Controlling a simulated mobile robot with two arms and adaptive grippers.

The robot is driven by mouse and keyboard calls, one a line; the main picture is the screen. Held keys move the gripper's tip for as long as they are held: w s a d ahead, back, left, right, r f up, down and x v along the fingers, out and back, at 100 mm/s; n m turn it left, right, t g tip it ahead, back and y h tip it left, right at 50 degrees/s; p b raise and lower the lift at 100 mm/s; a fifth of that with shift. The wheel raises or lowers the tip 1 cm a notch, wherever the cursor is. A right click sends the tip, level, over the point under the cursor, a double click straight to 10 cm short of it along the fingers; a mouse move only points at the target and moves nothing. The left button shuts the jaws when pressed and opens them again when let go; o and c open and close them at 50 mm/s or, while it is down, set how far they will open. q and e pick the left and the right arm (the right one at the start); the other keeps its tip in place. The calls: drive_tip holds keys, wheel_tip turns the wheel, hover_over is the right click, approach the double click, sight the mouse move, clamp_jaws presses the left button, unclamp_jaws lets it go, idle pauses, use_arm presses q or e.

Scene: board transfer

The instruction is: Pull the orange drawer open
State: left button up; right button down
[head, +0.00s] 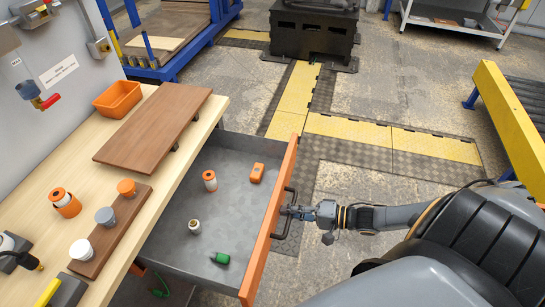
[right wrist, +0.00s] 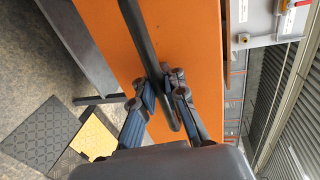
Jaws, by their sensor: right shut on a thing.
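The orange drawer (head: 270,217) stands pulled out from under the wooden workbench, and its grey inside shows. Its orange front (right wrist: 197,45) fills much of the right wrist view. A dark bar handle (right wrist: 146,45) is on that front, and it also shows in the head view (head: 289,212). My right gripper (head: 287,210) is at the handle. In the right wrist view its fingers (right wrist: 166,88) are shut around the bar. My left gripper is not in view.
In the drawer lie an orange-white cylinder (head: 210,180), an orange block (head: 257,173), a small white-topped part (head: 194,226) and a green part (head: 221,258). On the bench (head: 145,203) are a brown board (head: 155,122), an orange bin (head: 118,98) and several cups.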

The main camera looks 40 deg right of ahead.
drive_tip(key=v, duration=0.3)
drive_tip(key=shift+d+f, duration=0.1)
drive_tip(key=shift+f, duration=0.05)
drive_tip(key=c, duration=1.7)
unclamp_jaws()
drive_tip(key=v, duration=1.2)
drive_tip(key=shift+f, duration=0.15)
